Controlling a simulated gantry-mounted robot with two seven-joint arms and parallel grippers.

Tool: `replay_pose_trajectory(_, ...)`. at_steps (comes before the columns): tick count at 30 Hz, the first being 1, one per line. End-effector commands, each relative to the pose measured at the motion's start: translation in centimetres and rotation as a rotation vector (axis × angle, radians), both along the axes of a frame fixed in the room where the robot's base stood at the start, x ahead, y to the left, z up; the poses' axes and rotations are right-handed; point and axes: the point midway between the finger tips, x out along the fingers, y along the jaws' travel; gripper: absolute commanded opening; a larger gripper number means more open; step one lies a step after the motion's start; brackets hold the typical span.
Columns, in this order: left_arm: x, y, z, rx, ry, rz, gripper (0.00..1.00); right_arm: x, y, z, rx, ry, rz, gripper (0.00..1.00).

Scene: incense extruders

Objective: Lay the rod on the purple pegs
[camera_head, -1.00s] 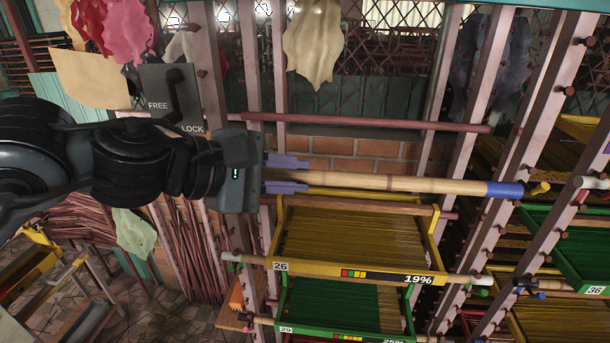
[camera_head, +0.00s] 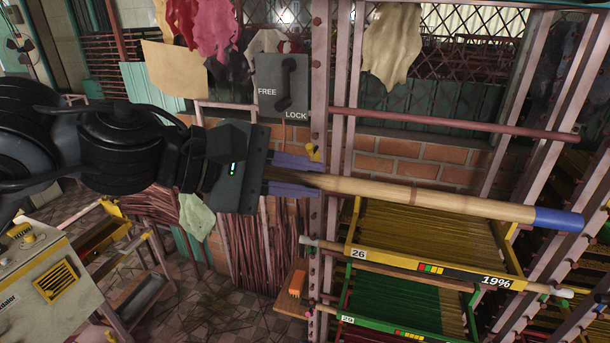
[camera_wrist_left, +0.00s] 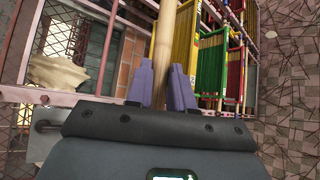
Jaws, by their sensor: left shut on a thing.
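The rod (camera_head: 430,197) is a long pale bamboo pole with a blue cap (camera_head: 558,219) at its right end. My left gripper (camera_head: 308,176), with two purple fingers, is shut on the rod near its left end, at the rack's left posts. The rod spans in front of the rack, above the yellow tray 26, its blue end by the right-hand posts. The left wrist view shows the rod (camera_wrist_left: 164,42) running away between the fingers (camera_wrist_left: 162,75). A yellow peg (camera_head: 313,152) shows just above the fingers. I cannot clearly pick out purple pegs. My right gripper is out of view.
Yellow tray 26 (camera_head: 432,264) and green tray 29 (camera_head: 385,326) hang below the rod. A reddish bar (camera_head: 450,124) crosses above it. A grey FREE/LOCK lever panel (camera_head: 283,85) is behind my gripper. A control box (camera_head: 48,280) stands at lower left.

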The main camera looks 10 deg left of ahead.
Motion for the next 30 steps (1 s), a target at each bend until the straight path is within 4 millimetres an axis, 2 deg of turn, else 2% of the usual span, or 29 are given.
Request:
replay_pose_trajectory(6, 0.0, 0.0, 1.6, 0.0, -0.001, 0.0, 0.0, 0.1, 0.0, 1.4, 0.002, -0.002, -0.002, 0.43)
replay_pose_trajectory(14, -0.2, 0.0, 2.0, 0.001, -0.001, 0.0, 0.0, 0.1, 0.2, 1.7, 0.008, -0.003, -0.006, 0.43)
replay_pose_trajectory(30, -5.0, 0.6, 1.9, 0.0, -0.004, 0.0, 0.0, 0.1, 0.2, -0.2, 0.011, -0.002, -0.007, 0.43)
